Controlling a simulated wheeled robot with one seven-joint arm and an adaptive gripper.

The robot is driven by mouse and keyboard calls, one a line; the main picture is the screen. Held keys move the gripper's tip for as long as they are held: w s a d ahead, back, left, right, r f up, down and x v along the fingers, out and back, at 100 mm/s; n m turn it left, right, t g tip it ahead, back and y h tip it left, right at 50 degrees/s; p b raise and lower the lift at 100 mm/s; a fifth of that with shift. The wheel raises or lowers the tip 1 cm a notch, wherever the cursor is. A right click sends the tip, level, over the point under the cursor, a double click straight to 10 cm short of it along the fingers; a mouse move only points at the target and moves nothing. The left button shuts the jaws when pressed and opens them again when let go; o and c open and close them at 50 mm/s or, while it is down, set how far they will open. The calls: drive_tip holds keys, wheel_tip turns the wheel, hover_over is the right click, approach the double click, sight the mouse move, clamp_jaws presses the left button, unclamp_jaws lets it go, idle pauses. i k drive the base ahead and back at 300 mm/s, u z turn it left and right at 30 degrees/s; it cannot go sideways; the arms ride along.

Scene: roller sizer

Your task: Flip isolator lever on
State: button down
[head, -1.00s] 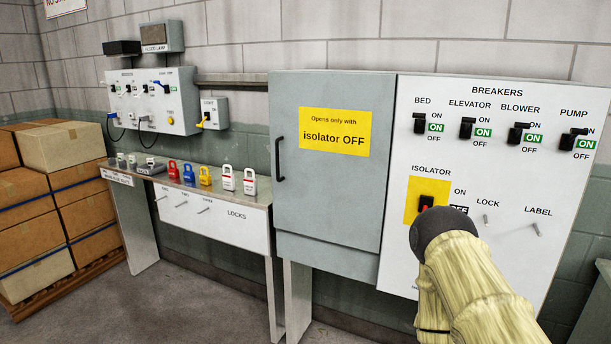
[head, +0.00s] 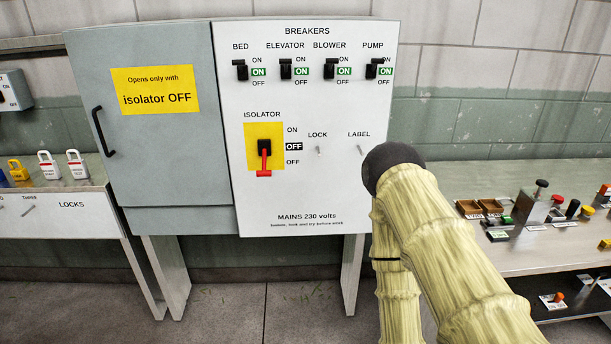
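The isolator lever (head: 264,160) is a red handle on a black switch body, set on a yellow plate (head: 251,132) on the white breaker panel (head: 300,200). The lever points down, toward the lower OFF mark. The black indicator beside it (head: 293,146) reads OFF. My arm, in a pale yellow sleeve with a dark rounded joint, stands in front of the panel's right edge, to the right of the lever and apart from it in the picture. My gripper does not show.
Breaker switches (head: 285,68) for bed, elevator, blower and pump are all up, with green ON indicators. Lock and label pegs stick out right of the lever. A grey cabinet (head: 160,160) adjoins on the left. A bench (head: 530,259) with controls stands at right.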

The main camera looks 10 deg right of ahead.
sight(265, 172)
drive_tip(key=k, duration=0.5)
drive_tip(key=u, duration=0.8)
drive_tip(key=i, duration=0.7)
drive_tip(key=z, duration=1)
